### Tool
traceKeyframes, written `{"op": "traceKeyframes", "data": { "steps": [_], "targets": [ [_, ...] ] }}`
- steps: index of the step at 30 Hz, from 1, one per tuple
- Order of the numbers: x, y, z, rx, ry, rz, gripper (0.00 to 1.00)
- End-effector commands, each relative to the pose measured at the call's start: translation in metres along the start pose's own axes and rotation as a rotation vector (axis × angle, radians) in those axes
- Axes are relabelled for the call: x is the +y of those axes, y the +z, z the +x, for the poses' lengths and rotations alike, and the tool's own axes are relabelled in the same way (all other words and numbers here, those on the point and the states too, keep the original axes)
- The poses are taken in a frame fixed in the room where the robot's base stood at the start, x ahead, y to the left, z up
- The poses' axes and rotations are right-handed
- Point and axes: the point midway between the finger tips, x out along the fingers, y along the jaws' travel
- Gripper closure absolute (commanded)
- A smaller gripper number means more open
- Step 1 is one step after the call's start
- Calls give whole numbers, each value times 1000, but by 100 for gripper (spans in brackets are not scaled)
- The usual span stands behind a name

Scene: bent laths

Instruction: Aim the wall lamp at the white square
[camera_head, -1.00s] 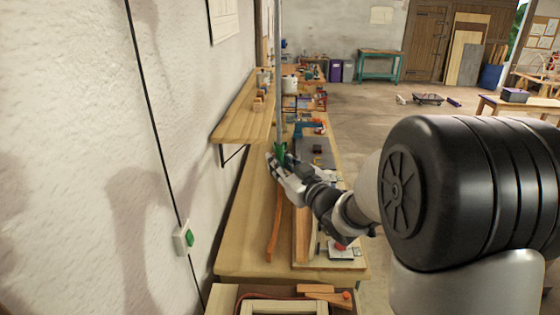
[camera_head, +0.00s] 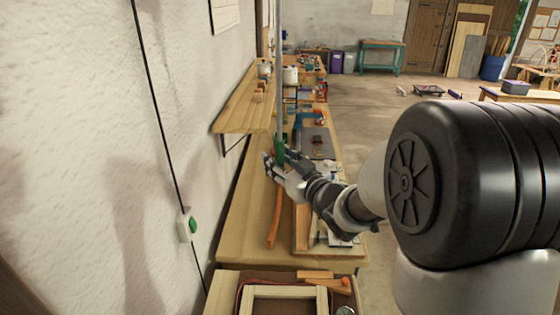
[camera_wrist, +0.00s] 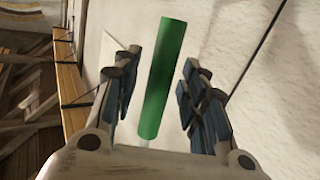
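A thin grey upright rod (camera_head: 278,70) with a green grip (camera_head: 280,146) at its lower end hangs over the bench; it seems to be part of the wall lamp, whose head I cannot make out. My gripper (camera_head: 277,163) is at the green grip. In the wrist view my gripper (camera_wrist: 159,78) is open, with the green grip (camera_wrist: 163,80) between its fingers and a gap on both sides. A pale square sheet (camera_wrist: 110,48) shows on the wall behind the left finger; I cannot tell if it is the white square.
A wooden shelf (camera_head: 240,112) juts from the left wall above the long bench (camera_head: 240,232).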

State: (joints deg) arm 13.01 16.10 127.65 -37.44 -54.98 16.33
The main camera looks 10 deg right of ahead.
Motion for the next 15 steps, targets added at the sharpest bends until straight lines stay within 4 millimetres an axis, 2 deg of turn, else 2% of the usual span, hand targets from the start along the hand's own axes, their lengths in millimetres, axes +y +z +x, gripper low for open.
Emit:
{"op": "traceKeyframes", "data": {
  "steps": [4,7,15],
  "targets": [
    [0,0,-4,0,1,0,60],
    [1,-1,-15,1,2,0,60],
    [2,-1,-72,0,5,-1,60]
  ]
}}
